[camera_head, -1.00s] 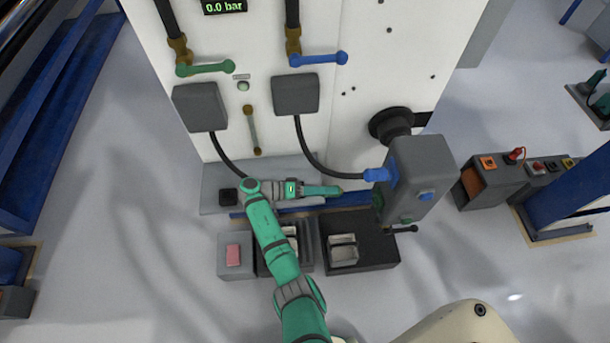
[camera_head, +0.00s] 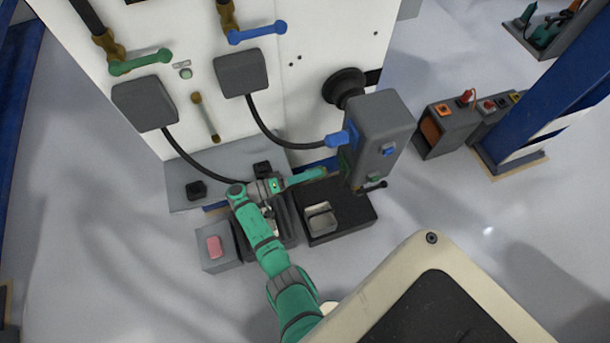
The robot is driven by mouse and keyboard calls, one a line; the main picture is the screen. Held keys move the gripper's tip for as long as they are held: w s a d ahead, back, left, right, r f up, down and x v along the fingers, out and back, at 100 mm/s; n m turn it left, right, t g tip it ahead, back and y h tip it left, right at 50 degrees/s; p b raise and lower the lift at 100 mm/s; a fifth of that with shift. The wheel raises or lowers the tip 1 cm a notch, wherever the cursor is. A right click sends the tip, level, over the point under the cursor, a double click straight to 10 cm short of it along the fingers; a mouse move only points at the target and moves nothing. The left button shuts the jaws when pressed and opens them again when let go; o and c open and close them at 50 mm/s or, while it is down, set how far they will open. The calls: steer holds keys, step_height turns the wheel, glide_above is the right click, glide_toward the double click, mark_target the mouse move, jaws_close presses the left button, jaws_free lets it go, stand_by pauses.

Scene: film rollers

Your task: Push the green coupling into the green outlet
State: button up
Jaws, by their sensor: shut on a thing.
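The grey outlet block (camera_head: 379,135) stands at the right on the machine. The green outlet (camera_head: 345,162) shows as a green patch low on its left side, below the blue plug. My gripper (camera_head: 310,176) points right toward that side and is shut on the green coupling (camera_head: 321,172), of which only a small green end shows. A small gap seems to separate this end from the outlet. The black hose from the left grey box runs down behind my wrist; its join to the coupling is hidden.
A blue coupling (camera_head: 340,138) with its hose sits in the block above. A dark lever (camera_head: 373,186) sticks out below. A black tray (camera_head: 352,217) with a metal bin lies under the gripper. A grey box with a pink pad (camera_head: 214,246) stands left of my arm.

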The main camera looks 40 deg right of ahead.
mark_target(324, 171)
steer(key=shift+x, duration=2.4)
steer(key=shift+s+d, duration=0.2)
steer(key=shift+d, duration=0.15)
steer(key=shift+d, duration=0.2)
steer(key=shift+s+d, duration=0.1)
steer(key=shift+d, duration=0.1)
jaws_close()
steer(key=o, duration=1.1)
jaws_free()
steer(key=shift+o, duration=0.6)
steer(key=shift+a, duration=0.1)
steer(key=shift+a, duration=0.1)
